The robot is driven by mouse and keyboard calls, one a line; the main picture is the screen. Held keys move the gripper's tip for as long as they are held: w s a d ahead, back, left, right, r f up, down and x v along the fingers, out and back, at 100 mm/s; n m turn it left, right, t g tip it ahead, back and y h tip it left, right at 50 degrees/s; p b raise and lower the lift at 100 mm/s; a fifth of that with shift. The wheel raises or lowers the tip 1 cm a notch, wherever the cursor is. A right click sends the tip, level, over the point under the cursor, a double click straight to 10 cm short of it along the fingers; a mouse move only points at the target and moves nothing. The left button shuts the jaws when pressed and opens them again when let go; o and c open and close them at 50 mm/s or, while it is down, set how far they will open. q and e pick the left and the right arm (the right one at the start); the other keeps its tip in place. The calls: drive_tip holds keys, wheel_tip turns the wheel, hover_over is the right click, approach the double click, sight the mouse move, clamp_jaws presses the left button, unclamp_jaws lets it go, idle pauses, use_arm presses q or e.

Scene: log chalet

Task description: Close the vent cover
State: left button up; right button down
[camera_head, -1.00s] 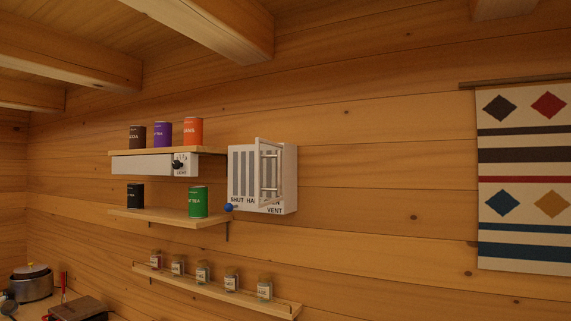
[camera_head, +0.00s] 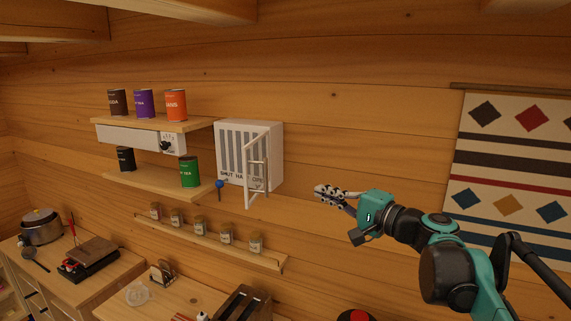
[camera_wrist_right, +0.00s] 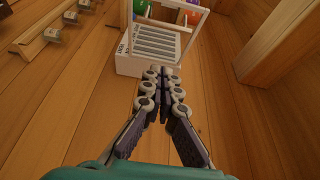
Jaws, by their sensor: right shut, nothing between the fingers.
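The white vent box (camera_head: 233,136) is on the log wall right of the shelves, with grey slats and a "SHUT HA… OPE…" scale along its lower part. Its white framed cover (camera_head: 249,198) stands swung out from the front, with an upright bar handle. A lever with a blue knob (camera_head: 220,184) sticks out at the box's lower left. My right gripper (camera_head: 319,191) is shut and empty, to the right of the cover and apart from it. In the right wrist view, my fingertips (camera_wrist_right: 157,73) point towards the vent box (camera_wrist_right: 128,66). My left gripper is not in view.
Two shelves with cans (camera_head: 175,105) stand left of the vent. A spice rack (camera_head: 200,239) runs below it. A counter (camera_head: 170,302) with a toaster lies lower. A patterned hanging (camera_head: 520,150) is at right.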

sight(266, 167)
drive_tip(key=s+a+p+x, duration=0.2)
drive_tip(key=p+x, duration=0.1)
drive_tip(key=x, duration=1)
drive_tip(key=shift+a, duration=0.15)
